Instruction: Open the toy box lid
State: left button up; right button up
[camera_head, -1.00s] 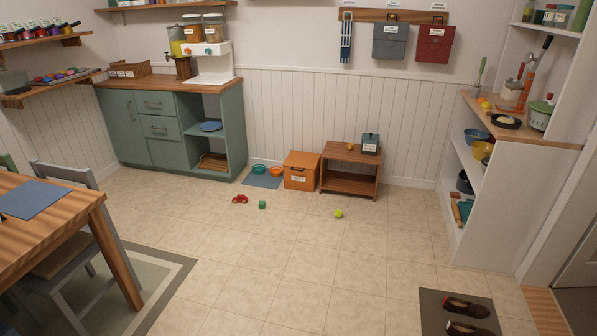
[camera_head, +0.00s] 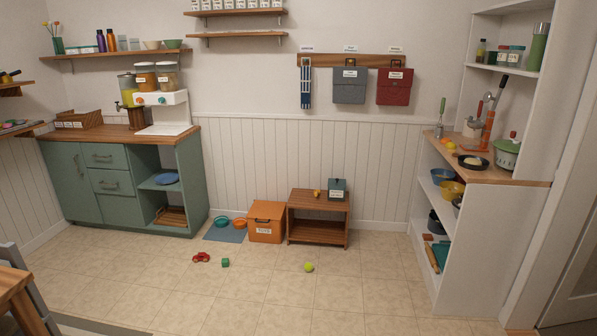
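The toy box is an orange box (camera_head: 266,223) with a white label on its front. It stands on the floor against the back wall, between a blue mat and a low wooden bench. Its lid (camera_head: 267,209) looks closed, with a dark mark, perhaps a handle or latch, at the upper front. Neither of my grippers shows in the head view.
A low wooden bench (camera_head: 319,217) touches or nearly touches the box's right side. A blue mat (camera_head: 226,233) with bowls lies left. A red toy car (camera_head: 201,257), green cube (camera_head: 225,262) and yellow-green ball (camera_head: 308,267) lie on otherwise clear floor ahead.

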aim_at(267, 210)
jog(key=i, duration=2.25)
